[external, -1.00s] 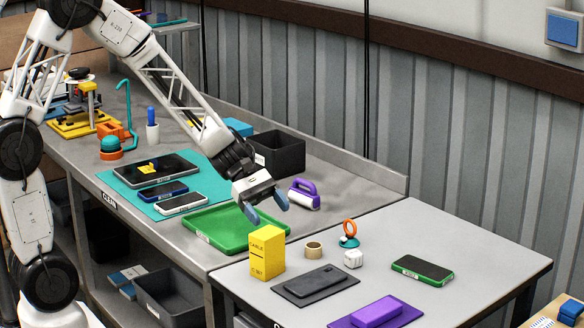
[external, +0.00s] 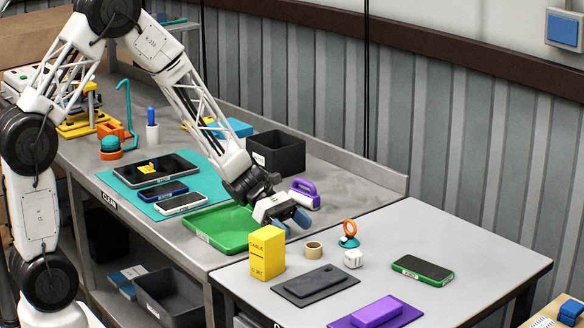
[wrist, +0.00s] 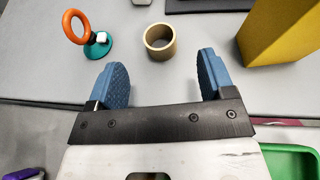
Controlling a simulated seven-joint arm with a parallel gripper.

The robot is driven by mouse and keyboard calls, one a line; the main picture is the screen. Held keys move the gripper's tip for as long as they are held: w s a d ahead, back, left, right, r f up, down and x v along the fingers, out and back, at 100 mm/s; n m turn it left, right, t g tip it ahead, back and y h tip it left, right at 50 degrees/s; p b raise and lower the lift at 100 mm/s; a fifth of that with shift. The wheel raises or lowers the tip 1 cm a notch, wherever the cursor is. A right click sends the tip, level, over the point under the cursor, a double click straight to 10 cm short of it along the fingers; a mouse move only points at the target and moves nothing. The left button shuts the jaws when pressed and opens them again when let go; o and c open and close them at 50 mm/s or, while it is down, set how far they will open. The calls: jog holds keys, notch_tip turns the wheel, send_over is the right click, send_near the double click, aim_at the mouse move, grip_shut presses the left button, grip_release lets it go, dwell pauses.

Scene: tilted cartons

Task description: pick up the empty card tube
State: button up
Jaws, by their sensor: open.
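The empty card tube (external: 313,248) is a short tan ring standing on the near grey table, with its open end up. In the wrist view the tube (wrist: 160,41) lies ahead of my gripper, between the lines of the two fingers and beyond their tips. My gripper (external: 290,222) is open with blue padded fingers. It is above the seam between the two tables, a little behind the tube and apart from it. In the wrist view the gap between the fingers (wrist: 166,74) is empty.
A yellow box (external: 267,253) stands just left of the tube. An orange ring on a teal base (external: 349,236) and a white cube (external: 353,259) stand to its right. A dark phone on a mat (external: 315,281) lies in front. A green tray (external: 215,229) sits behind left.

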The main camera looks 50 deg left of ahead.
aim_at(319, 250)
jog(key=shift+x, duration=0.95)
jog(key=shift+x, duration=2.6)
jog(key=c, duration=1)
notch_tip(319, 250, up, 18)
